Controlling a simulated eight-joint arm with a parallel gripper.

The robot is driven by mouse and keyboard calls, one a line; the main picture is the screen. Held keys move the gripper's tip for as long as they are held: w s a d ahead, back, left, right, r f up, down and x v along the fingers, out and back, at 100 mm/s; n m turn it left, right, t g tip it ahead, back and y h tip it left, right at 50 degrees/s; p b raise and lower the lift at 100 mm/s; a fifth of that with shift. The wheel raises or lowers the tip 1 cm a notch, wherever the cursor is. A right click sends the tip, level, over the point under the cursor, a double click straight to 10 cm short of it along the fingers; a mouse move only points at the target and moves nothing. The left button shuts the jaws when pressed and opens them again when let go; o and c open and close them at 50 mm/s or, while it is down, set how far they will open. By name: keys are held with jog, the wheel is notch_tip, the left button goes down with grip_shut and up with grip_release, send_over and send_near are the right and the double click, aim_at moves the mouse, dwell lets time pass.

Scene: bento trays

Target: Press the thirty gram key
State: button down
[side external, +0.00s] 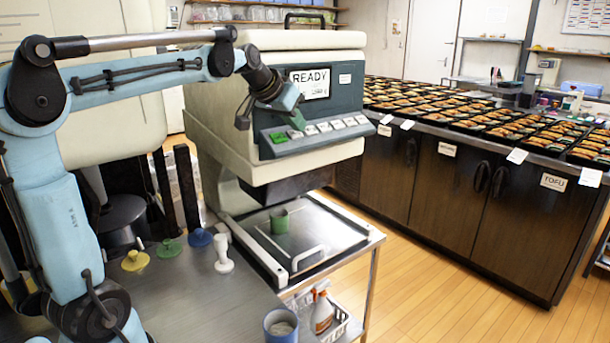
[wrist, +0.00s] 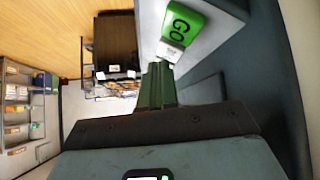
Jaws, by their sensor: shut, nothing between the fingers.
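The cream and dark-teal machine (side external: 270,75) has a panel with a display (side external: 309,83) reading READY and a row of keys below. The green key (side external: 278,137) is at the row's left end; in the wrist view the green GO key (wrist: 183,24) shows with a small white label (wrist: 169,52) beside it. Several pale keys (side external: 337,125) run to its right; their markings are too small to read, so I cannot tell which is thirty grams. My gripper (side external: 298,121) is shut and empty, just in front of the panel near the row's left end. Its green fingers (wrist: 157,72) point toward the panel beside GO.
Coloured stampers and a white one (side external: 223,255) stand on the steel table at left. A blue cup (side external: 281,325) is at the front. A counter of bento trays (side external: 470,118) stands behind at right.

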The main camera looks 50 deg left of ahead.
jog(key=shift+a+f, duration=0.2)
jog(key=shift+f, duration=0.15)
dwell(0.4)
jog(key=shift+d+r, duration=0.1)
dwell(0.3)
jog(key=shift+d+r, duration=0.35)
jog(key=shift+r, duration=0.3)
jog(key=shift+d+r, duration=0.4)
jog(key=shift+r, duration=0.3)
jog(key=shift+d+r, duration=0.45)
jog(key=shift+r, duration=0.3)
jog(key=shift+d+r, duration=0.4)
jog(key=shift+r, duration=0.3)
jog(key=s+d+f+m+h, duration=0.1)
jog(key=s+d+f, duration=0.7)
jog(key=f, duration=0.2)
jog(key=s+d+f+m+g+h, duration=0.1)
jog(key=s+d+f+m, duration=0.1)
jog(key=s+d+f, duration=0.5)
notch_tip(320, 180, down, 4)
jog(key=shift+s+d+r+g, duration=0.1)
jog(key=shift+s+d+g, duration=0.25)
jog(key=shift+s, duration=0.5)
